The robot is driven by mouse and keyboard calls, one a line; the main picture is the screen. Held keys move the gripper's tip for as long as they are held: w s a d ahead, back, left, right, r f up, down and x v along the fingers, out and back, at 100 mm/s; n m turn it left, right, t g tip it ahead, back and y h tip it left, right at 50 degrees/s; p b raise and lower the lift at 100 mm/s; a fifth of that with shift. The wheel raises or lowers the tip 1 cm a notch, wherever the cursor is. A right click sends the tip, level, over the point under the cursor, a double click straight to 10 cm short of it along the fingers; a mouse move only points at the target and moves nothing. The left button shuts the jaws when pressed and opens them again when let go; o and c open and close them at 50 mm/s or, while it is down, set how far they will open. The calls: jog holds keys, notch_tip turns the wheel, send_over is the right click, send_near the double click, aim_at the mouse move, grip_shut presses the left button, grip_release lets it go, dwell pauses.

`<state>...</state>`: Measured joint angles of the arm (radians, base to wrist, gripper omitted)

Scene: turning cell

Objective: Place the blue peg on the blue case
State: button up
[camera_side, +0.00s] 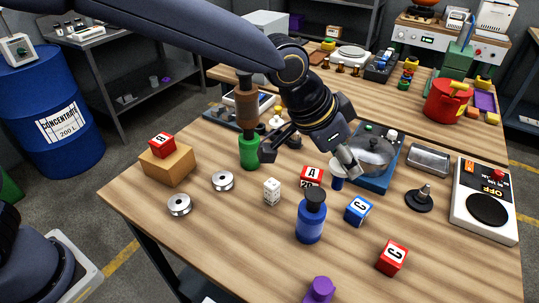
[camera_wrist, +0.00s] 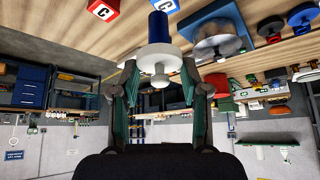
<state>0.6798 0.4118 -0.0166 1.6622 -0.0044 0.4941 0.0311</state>
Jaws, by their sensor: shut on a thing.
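The blue peg (camera_side: 337,184) has a white collar and hangs roughly upright, blue end down, at my gripper (camera_side: 312,162). In the wrist view the peg (camera_wrist: 158,27) shows its blue shaft beyond the white flange and knob, between the two fingers of my gripper (camera_wrist: 158,88). My gripper is shut on it. Whether the peg's lower end touches the table, I cannot tell. A flat blue case (camera_side: 371,184) with a grey domed top stands just right of the peg. It also shows in the wrist view (camera_wrist: 228,22), right of the peg and apart from it.
A blue bottle (camera_side: 311,222), red-and-white block (camera_side: 312,177) and blue cube (camera_side: 358,210) stand close by. A green bottle (camera_side: 249,152) stands left of my gripper. A black stand (camera_side: 420,199) and white device (camera_side: 484,218) are at right.

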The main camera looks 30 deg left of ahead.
jog(key=shift+w+r+x, duration=0.15)
jog(key=shift+w+x, duration=0.2)
jog(key=shift+x, duration=1.95)
jog(key=shift+w+r+x, duration=0.15)
jog(key=shift+w+x, duration=0.15)
jog(key=shift+x, duration=2.05)
jog(key=shift+w+r+x, duration=0.15)
jog(key=shift+w+x, duration=0.2)
jog(key=shift+x, duration=1.95)
jog(key=shift+f, duration=0.1)
jog(key=o, duration=1.3)
jog(key=shift+f, duration=0.1)
